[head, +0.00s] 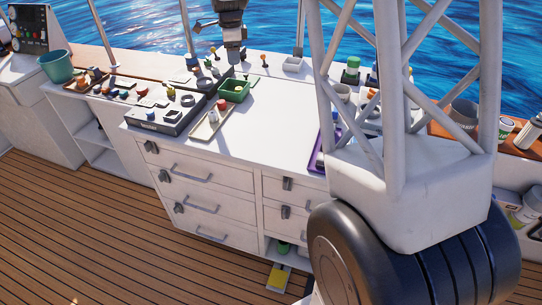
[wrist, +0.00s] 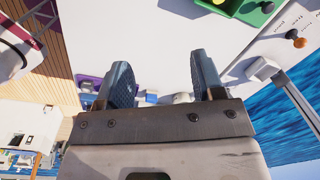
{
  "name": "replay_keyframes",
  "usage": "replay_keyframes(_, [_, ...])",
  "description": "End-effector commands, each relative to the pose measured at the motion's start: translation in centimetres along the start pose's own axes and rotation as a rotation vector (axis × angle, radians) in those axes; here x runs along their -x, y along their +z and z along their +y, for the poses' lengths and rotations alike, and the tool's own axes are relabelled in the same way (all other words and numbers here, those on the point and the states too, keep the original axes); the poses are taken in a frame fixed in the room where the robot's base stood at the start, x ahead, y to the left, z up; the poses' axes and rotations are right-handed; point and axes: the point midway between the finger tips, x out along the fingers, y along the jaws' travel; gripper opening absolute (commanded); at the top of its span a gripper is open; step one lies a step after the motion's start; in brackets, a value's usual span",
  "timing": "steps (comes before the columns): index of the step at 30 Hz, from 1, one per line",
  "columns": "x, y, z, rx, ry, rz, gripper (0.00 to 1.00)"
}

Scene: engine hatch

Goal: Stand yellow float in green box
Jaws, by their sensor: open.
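The green box (head: 235,92) stands open on the white worktop, beside the tray of small parts. It also shows at the top edge of the wrist view (wrist: 247,12), cut off by the frame. A small yellow patch (wrist: 214,6) shows at the box there; I cannot tell whether it is the yellow float. I cannot pick out the yellow float for certain in either view. My gripper (head: 233,66) hangs above the worktop just behind the green box. In the wrist view its two fingers (wrist: 162,72) are apart with nothing between them.
A beige tray (head: 204,131) and a grey case (head: 163,122) with small parts lie left of the box. Small knobbed pieces stand behind it, one orange (head: 264,57). A white lattice column (head: 391,90) hides part of the right side. The worktop right of the box is clear.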

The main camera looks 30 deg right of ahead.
Motion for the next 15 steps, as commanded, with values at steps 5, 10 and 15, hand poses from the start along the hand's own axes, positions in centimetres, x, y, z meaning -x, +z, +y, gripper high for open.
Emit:
replay_keyframes(5, [2.8, 0.3, 5.2, 0.188, -0.021, -0.001, 0.62])
replay_keyframes(10, [4.7, 0.5, 10.1, 0.372, -0.039, 0.001, 0.62])
replay_keyframes(15, [6.2, 0.4, 15.1, 0.553, -0.058, 0.006, 0.62])
